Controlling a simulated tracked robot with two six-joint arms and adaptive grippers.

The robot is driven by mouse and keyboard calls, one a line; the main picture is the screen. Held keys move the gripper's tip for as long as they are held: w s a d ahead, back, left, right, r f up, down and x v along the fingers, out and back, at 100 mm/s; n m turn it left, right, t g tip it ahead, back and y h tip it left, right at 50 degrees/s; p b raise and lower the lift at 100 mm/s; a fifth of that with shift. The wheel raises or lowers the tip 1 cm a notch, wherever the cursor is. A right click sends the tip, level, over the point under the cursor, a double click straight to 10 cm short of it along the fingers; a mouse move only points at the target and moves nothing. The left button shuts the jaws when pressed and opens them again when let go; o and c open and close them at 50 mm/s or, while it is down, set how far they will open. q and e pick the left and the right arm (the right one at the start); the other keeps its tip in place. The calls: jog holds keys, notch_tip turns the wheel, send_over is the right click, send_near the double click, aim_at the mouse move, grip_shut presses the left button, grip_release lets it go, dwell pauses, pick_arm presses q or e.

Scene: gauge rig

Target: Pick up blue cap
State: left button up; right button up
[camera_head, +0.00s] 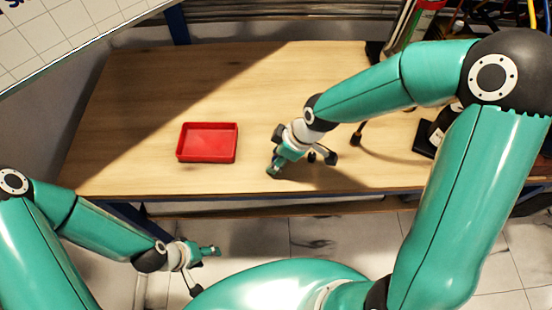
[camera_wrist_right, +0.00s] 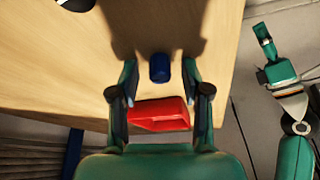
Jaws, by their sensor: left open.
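The blue cap (camera_wrist_right: 160,68) is a small dark blue cylinder on the wooden table in the right wrist view. It shows between the two fingertips of my right gripper (camera_wrist_right: 159,64), with a gap on each side. That gripper is open and empty; how far its tips are above the table is hard to tell. In the head view my right gripper (camera_head: 275,168) points down over the table's front part, and the cap is hidden there. My left gripper (camera_head: 209,250) is open and empty, off the table's front edge; it also shows in the right wrist view (camera_wrist_right: 264,36).
A red tray (camera_head: 207,160) stands empty on the table, left of my right gripper. Dark equipment (camera_head: 432,135) stands at the table's right. The table's left part is clear.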

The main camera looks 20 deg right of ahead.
jog(key=c, duration=0.7)
jog(key=shift+o, duration=0.2)
jog(key=shift+r, duration=0.1)
